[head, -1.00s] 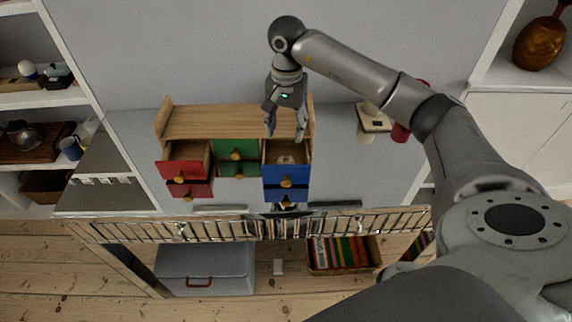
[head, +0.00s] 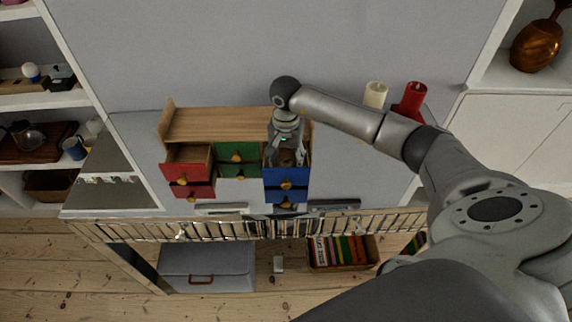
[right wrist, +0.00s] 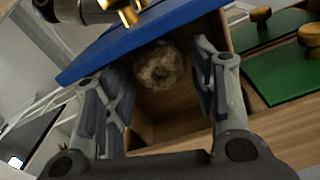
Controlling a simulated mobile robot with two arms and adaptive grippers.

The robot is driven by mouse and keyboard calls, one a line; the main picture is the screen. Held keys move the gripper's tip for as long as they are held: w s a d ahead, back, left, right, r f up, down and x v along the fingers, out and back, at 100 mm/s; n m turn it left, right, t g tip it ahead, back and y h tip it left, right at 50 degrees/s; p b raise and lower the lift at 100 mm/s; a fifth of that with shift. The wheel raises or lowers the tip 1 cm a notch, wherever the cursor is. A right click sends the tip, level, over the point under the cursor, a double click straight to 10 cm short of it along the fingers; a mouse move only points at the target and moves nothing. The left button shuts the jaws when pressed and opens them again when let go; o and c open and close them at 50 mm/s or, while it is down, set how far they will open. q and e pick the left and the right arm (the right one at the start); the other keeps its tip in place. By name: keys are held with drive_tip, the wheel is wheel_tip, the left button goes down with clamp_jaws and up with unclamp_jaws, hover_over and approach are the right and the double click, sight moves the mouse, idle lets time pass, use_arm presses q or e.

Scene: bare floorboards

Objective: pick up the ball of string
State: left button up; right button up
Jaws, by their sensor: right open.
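The ball of string (right wrist: 159,66) is a pale, tan, rough round thing inside the open blue drawer (right wrist: 125,40), close to its front board. In the head view it shows only as a small brownish patch (head: 287,158) in the blue drawer, partly hidden by my gripper. My right gripper (right wrist: 158,90) is open and points down into the drawer. Its two fingers stand apart on either side of the ball, and I cannot tell whether they touch it. My left gripper is not in view.
The small wooden cabinet (head: 215,124) also has an open red drawer (head: 187,169) and green drawers (head: 238,153). A cream candle (head: 375,95) and a red candle (head: 414,100) stand to the right. A slatted rack (head: 250,228) lies in front.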

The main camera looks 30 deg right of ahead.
drive_tip(key=c, duration=0.8)
drive_tip(key=shift+r, duration=0.1)
